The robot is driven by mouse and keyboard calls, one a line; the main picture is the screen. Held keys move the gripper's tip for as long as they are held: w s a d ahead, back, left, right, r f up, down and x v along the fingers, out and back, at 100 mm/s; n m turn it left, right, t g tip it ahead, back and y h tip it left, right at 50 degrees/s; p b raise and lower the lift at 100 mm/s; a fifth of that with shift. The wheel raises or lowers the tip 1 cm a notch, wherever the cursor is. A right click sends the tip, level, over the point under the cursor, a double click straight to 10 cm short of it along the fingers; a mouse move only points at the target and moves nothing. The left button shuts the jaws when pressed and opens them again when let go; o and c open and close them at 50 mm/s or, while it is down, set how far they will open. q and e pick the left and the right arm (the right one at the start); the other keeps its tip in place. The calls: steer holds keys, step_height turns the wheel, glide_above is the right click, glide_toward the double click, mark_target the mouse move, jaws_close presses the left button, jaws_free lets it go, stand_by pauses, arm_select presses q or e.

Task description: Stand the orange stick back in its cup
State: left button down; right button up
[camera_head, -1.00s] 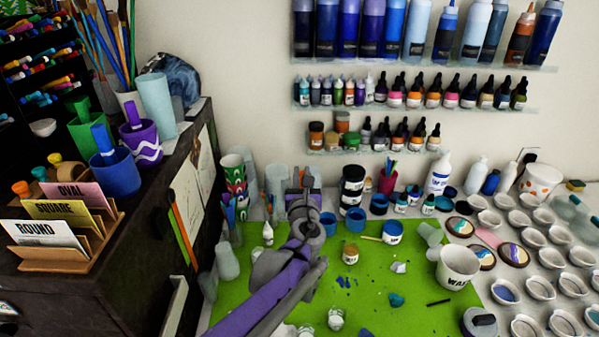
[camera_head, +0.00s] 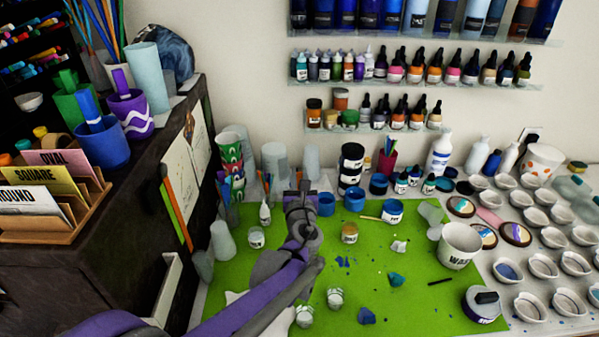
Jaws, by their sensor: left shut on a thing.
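My left gripper (camera_head: 299,193) is over the back of the green mat, left of two small blue cups. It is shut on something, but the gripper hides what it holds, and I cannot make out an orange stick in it. On the dark cabinet stand a green cup (camera_head: 80,122), a blue cup (camera_head: 104,150) and a purple cup (camera_head: 137,122), with a stick of matching colour in each. I see no orange cup beside them. A thin orange strip (camera_head: 178,218) is on the cabinet's side; I cannot tell if it is the stick. My right gripper is out of view.
The green mat (camera_head: 400,300) holds small jars, paint blobs and a white cup (camera_head: 459,247). A card rack (camera_head: 70,225) stands at the cabinet's front. Wall shelves carry bottles, and several small white dishes cover the right side. A dark container (camera_head: 350,172) stands behind the mat.

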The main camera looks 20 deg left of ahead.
arm_select(q)
steer(key=shift+f+b, duration=0.85)
steer(key=shift+f, duration=0.85)
steer(key=c, duration=0.7)
jaws_free()
steer(key=shift+c, duration=0.2)
steer(key=shift+s, duration=0.1)
steer(key=v, duration=1)
steer(key=shift+s+d+b, duration=0.2)
steer(key=shift+s+b, duration=0.05)
steer(key=shift+b, duration=0.05)
steer(key=shift+f, duration=0.1)
